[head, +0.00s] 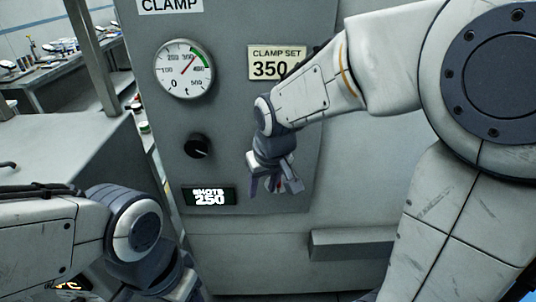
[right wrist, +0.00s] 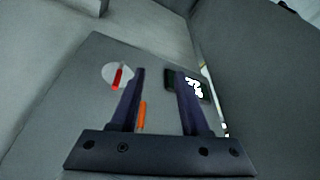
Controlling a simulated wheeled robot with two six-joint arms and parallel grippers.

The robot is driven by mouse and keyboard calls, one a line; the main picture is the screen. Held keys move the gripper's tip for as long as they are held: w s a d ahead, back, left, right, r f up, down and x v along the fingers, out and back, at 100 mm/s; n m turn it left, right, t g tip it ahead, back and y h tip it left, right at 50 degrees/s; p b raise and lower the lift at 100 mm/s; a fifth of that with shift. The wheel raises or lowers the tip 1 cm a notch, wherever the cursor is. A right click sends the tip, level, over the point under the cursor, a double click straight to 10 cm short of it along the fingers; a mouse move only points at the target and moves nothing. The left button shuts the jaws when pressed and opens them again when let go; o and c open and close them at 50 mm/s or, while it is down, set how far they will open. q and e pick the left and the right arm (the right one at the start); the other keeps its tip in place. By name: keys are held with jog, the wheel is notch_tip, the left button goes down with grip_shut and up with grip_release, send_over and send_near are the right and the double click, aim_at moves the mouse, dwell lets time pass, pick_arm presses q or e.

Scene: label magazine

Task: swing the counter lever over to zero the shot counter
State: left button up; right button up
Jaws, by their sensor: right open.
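The shot counter (head: 209,197) is a small black display low on the grey press panel, reading SHOTS 250. My right gripper (head: 272,186) is just right of it, pointing at the panel. It is open with nothing held. In the right wrist view an orange bar (right wrist: 142,116) shows between the fingers (right wrist: 160,73), and a red handle (right wrist: 117,77) on a pale round plate shows beside one finger. Which of these is the counter lever, and whether a finger touches it, I cannot tell. The counter (right wrist: 195,86) is partly behind the other finger. My left gripper (head: 182,288) is mostly cut off at the bottom edge.
A round gauge (head: 184,69), a black knob (head: 198,147) and a CLAMP SET 350 plate (head: 277,63) are higher on the panel. A grey ledge (head: 352,243) sticks out at the lower right. A cluttered workbench (head: 63,68) stands at the back left.

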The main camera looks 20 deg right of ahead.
jog(key=m+h+p, duration=0.1)
jog(key=m, duration=0.1)
send_near(278, 187)
jog(key=shift+t, duration=0.5)
jog(key=x, duration=0.3)
jog(key=w+p+x, duration=0.1)
jog(key=x, duration=0.3)
jog(key=shift+d, duration=0.25)
pick_arm(q)
notch_tip(278, 187, up, 3)
jog(key=shift+d+r, duration=0.1)
pick_arm(e)
grip_shut()
jog(key=shift+r, duration=0.1)
